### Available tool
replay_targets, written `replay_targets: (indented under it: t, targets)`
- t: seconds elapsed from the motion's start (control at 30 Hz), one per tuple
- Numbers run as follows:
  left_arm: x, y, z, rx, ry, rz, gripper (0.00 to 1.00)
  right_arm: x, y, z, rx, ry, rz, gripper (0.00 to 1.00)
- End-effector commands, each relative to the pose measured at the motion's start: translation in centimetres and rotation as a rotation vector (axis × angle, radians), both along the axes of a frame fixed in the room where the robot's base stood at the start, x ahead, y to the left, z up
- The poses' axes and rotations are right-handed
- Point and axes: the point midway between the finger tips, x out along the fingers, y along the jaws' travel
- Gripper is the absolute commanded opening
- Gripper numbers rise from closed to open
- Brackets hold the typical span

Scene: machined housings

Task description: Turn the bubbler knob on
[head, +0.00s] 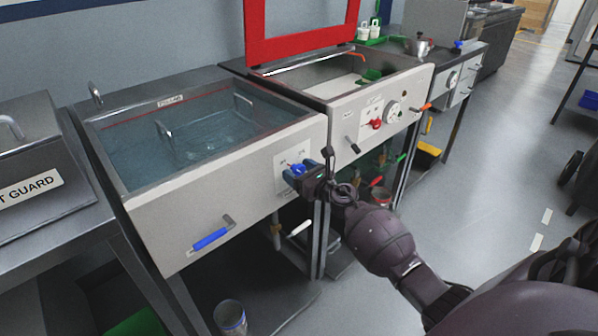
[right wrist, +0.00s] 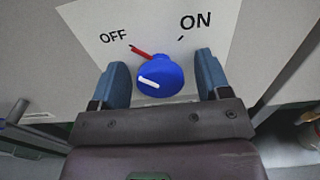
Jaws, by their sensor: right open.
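The blue bubbler knob (right wrist: 160,76) sits on a white label plate (right wrist: 92,22) marked OFF and ON, and its red pointer is toward OFF. In the head view the knob (head: 297,169) is on the front panel of the water-filled tank (head: 200,135). My right gripper (right wrist: 160,82) is open, with one blue finger on each side of the knob and visible gaps between. In the head view my right gripper (head: 303,174) is at the panel and partly covers the label. My left gripper is not in view.
A blue-handled lever (head: 210,239) sticks out low on the tank front. To the right, a second basin's panel (head: 375,120) carries a red knob (head: 376,124), a dial and levers. A metal can (head: 230,318) stands below. The floor (head: 490,160) at right is mostly open.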

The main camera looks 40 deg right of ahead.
Motion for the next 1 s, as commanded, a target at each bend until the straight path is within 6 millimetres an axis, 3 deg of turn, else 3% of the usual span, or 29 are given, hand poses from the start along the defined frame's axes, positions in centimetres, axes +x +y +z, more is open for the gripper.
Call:
replay_targets:
  t: [0.2,0.53,1.0]
  targets:
    - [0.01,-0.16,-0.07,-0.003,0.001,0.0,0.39,-0.01,-0.02,0.0,0.0,0.0,0.0,0.69]
    - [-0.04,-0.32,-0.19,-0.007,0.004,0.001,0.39,-0.03,-0.01,-0.02,0.0,0.0,0.0,0.21]
    - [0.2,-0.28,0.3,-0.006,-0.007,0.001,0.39,-0.03,-0.07,0.1,0.131,0.01,-0.001,0.21]
